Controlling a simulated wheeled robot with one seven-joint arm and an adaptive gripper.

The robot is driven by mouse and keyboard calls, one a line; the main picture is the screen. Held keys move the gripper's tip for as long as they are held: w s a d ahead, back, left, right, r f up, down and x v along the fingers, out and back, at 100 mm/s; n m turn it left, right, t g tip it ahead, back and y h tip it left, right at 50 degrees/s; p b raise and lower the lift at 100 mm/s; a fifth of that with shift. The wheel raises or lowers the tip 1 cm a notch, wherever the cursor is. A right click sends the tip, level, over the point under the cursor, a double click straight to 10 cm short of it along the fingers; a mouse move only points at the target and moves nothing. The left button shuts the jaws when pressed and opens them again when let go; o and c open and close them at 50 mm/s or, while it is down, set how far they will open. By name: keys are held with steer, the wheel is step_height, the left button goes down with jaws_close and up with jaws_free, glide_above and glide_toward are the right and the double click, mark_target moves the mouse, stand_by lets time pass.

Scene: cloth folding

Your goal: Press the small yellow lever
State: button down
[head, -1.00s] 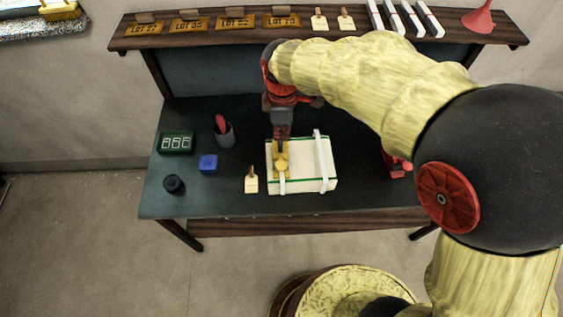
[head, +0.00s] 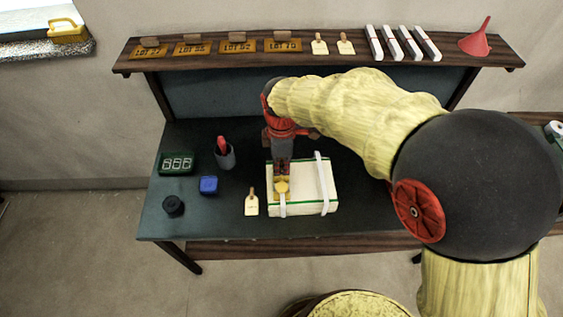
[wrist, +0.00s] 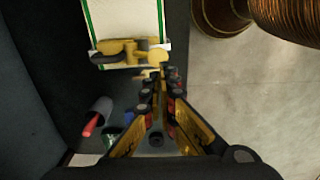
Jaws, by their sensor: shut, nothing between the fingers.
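The small yellow lever (head: 281,187) sits on the left strap of a white box with green edge lines (head: 303,177) on the dark table. In the wrist view the yellow lever (wrist: 130,52) lies across the strap near the box's end. My gripper (head: 282,172) points down over the left part of the box, right beside the lever. In the wrist view my gripper's fingers (wrist: 161,75) are shut with nothing between them, and their tips are close to the lever. I cannot tell whether they touch it.
Left of the box are a cream tag (head: 252,203), a blue block (head: 208,185), a black round piece (head: 173,206), a cup (head: 225,158) holding a red item, and a green display (head: 177,163). A shelf (head: 360,57) with tags, white bars and a red funnel (head: 477,40) runs behind.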

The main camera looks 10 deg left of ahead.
mark_target(281, 189)
step_height(281, 189, down, 9)
steer(key=shift+r+b, duration=0.15)
steer(key=shift+b, duration=0.2)
steer(key=shift+s+b, duration=0.1)
steer(key=shift+b, duration=0.2)
steer(key=shift+s+f+t, duration=0.2)
steer(key=shift+t, duration=0.2)
